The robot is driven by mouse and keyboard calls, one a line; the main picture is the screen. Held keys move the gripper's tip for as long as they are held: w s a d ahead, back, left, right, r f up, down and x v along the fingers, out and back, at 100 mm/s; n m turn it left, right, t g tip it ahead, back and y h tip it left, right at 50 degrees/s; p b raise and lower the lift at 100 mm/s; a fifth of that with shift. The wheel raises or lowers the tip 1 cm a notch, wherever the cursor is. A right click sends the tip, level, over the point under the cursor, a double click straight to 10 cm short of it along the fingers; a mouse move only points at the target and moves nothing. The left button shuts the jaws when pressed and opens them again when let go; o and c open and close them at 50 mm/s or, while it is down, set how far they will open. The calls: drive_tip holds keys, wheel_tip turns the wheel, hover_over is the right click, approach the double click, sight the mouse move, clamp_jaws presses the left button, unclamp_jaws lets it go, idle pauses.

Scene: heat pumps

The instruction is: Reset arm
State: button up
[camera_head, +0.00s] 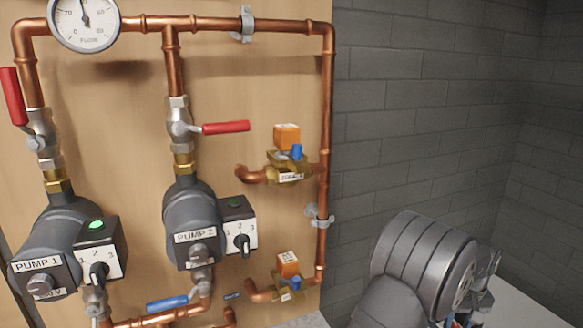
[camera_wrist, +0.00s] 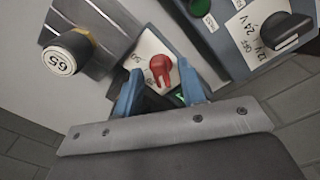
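My gripper (camera_wrist: 162,82) shows in the wrist view with two blue fingers standing apart. It is open, with visible gaps on both sides of a red knob (camera_wrist: 160,68) that appears between the fingertips. The knob sits on a white label plate; the frames do not show any contact with it. In the head view my grey arm is at the lower right, beside the pipe panel, and the gripper's fingers cannot be made out there.
The wrist view shows a black knob marked 65 (camera_wrist: 68,54) and a black selector knob (camera_wrist: 285,30) near the fingers. The head view shows pump 1 (camera_head: 50,245), pump 2 (camera_head: 190,215), copper pipes (camera_head: 325,100), red-handled valves (camera_head: 226,127) and a grey block wall (camera_head: 430,110).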

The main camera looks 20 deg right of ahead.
sight(457, 326)
drive_tip(key=shift+f, duration=0.25)
wheel_tip(457, 326, up, 17)
wheel_tip(457, 326, down, 17)
drive_tip(key=shift+f, duration=0.1)
drive_tip(key=m, duration=0.8)
drive_tip(key=shift+w, duration=0.1)
drive_tip(key=m, duration=0.3)
drive_tip(key=shift+a+m, duration=0.1)
drive_tip(key=shift+m, duration=0.3)
drive_tip(key=m, duration=0.4)
drive_tip(key=shift+w, duration=0.1)
